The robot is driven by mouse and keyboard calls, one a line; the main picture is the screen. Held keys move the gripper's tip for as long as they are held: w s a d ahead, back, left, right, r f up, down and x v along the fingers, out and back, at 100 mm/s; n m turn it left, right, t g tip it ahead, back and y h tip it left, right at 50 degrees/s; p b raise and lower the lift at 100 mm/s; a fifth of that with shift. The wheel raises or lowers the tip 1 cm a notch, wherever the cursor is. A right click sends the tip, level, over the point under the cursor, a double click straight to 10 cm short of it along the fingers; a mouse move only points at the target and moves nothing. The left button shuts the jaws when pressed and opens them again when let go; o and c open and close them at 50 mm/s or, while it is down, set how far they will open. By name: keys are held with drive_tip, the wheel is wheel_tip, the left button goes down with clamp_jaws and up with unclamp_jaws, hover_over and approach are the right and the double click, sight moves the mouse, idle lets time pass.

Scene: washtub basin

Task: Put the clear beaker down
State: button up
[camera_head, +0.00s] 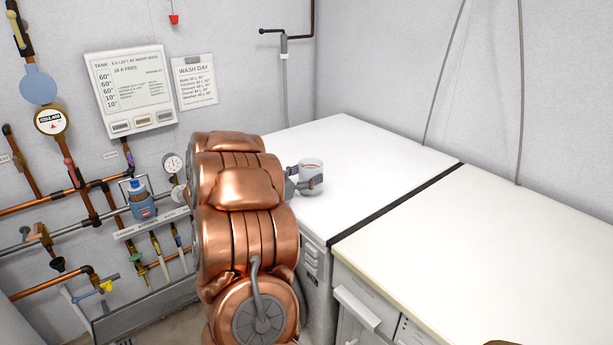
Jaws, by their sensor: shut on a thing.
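The clear beaker (312,166) is a small see-through cup with a thin red line near its top. It appears upright. My gripper (312,182) is shut around the beaker's lower part. Most of my gripper and wrist is hidden behind my copper-coloured arm. Both show against the white top of the rear appliance (350,140), near its left side. I cannot tell whether the beaker's base touches that top or is a little above it.
A second white worktop (500,240) lies to the right, past a dark gap (400,203). Both tops look clear apart from a brown edge (502,342) at the bottom. Copper pipes, gauges and valves line the left wall, with a blue bottle-like part (140,200) among them.

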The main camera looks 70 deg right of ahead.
drive_tip(key=shift+f, duration=0.3)
drive_tip(key=o, duration=1.4)
drive_tip(key=shift+o, duration=0.2)
drive_tip(key=shift+r, duration=0.25)
drive_tip(key=v, duration=1.2)
drive_tip(key=shift+b, duration=0.35)
drive_tip(key=shift+w, duration=0.15)
